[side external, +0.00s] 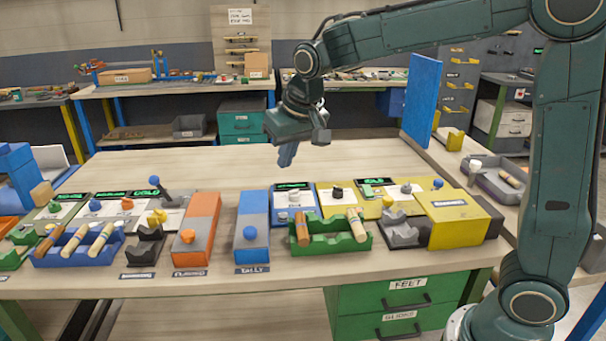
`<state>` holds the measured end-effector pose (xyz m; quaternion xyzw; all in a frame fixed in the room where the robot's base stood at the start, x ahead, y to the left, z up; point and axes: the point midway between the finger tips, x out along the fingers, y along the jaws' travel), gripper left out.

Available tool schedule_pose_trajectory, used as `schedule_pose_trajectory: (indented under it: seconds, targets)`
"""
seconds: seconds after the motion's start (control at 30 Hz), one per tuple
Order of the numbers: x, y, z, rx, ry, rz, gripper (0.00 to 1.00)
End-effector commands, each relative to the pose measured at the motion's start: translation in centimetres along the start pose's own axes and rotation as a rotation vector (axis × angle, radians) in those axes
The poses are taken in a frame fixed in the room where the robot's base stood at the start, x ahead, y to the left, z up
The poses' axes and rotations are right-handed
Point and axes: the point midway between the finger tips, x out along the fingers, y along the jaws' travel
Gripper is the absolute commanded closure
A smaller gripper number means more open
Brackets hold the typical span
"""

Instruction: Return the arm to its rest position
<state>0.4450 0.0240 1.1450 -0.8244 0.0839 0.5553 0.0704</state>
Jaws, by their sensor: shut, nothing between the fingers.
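My gripper (287,156) points down over the back middle of the wooden workbench (345,160), well above its surface. Its fingers are together and hold nothing. It hangs behind the row of stations and touches none of them. My green arm reaches in from the right, with its base at the bench's lower right.
Along the front stand a blue rack (75,250) of wooden pieces, an orange block (197,228), a blue block (252,230), a green rack (325,240) and a yellow box (455,218). A blue panel (421,100) stands upright at back right. The bench's back middle is clear.

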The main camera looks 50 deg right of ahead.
Motion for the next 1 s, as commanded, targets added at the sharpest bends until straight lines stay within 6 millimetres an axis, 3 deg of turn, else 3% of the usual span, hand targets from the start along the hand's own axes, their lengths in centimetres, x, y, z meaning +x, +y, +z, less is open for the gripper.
schedule_pose_trajectory:
  seconds: [0.2,0.5,0.8,1.0]
  targets:
    - [-4.0,2.1,3.9,-0.036,0.020,-0.019,1.00]
    - [-7.7,4.6,10.0,-0.089,0.048,-0.041,1.00]
    - [-9.6,6.6,16.6,-0.144,0.078,-0.059,1.00]
    - [-9.8,7.6,20.8,-0.180,0.094,-0.067,1.00]
